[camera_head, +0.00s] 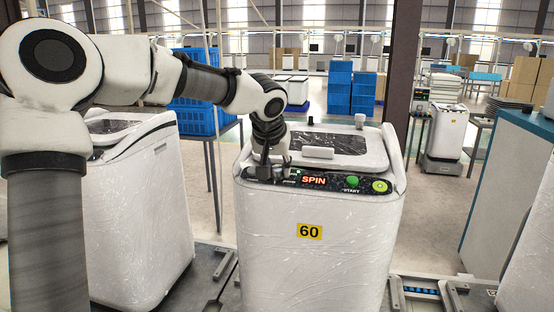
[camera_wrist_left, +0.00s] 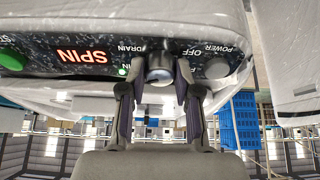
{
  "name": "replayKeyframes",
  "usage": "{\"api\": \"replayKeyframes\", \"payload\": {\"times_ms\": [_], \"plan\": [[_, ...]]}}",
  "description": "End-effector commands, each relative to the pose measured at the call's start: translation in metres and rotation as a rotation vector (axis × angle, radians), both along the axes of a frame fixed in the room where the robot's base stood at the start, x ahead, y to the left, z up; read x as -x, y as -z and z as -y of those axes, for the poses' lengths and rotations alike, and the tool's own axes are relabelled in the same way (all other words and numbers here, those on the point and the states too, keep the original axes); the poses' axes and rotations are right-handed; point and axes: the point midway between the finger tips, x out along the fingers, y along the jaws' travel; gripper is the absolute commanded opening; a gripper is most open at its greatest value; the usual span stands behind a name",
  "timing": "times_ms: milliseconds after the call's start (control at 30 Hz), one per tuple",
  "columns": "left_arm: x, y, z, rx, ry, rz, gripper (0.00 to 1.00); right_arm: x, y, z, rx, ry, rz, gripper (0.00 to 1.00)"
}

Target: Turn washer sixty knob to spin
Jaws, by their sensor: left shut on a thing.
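The white washer (camera_head: 320,250) with a yellow "60" label stands in the middle of the head view. Its dark control panel (camera_head: 335,182) shows "SPIN" in lit red letters, with a green start button (camera_head: 352,181) to the right. My left gripper (camera_head: 272,171) reaches down to the panel's left part. In the left wrist view, which shows the panel upside down, the grey knob (camera_wrist_left: 160,74) is between my left fingers, which are shut on it. A small green light (camera_wrist_left: 122,72) glows beside the knob near the "SPIN" lettering. The knob's pointer is hidden. My right gripper is out of view.
Another white washer (camera_head: 142,225) stands close on the left, below my left arm. Blue crates (camera_head: 340,92) are stacked behind. A teal-edged white cabinet (camera_head: 505,190) stands at the right. A dark post (camera_head: 401,70) rises behind the washer. Grey floor shows between them.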

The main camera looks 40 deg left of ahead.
Motion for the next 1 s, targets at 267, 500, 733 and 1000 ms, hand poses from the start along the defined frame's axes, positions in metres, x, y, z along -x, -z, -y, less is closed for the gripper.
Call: {"api": "replayKeyframes", "payload": {"times_ms": [267,500,733,1000], "plan": [[-0.0002,-0.0003,-0.0002,-0.009,0.030,-0.002,0.00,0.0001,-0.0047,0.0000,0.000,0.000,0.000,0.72],[-0.0002,-0.0001,-0.0002,-0.009,0.030,-0.002,0.00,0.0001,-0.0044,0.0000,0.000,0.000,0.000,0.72],[-0.0001,0.0000,-0.0002,-0.009,0.029,-0.003,0.57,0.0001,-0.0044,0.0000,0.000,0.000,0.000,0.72],[-0.0002,0.0034,0.0000,-0.003,0.003,0.001,0.57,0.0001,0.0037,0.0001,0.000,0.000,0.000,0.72]]}}
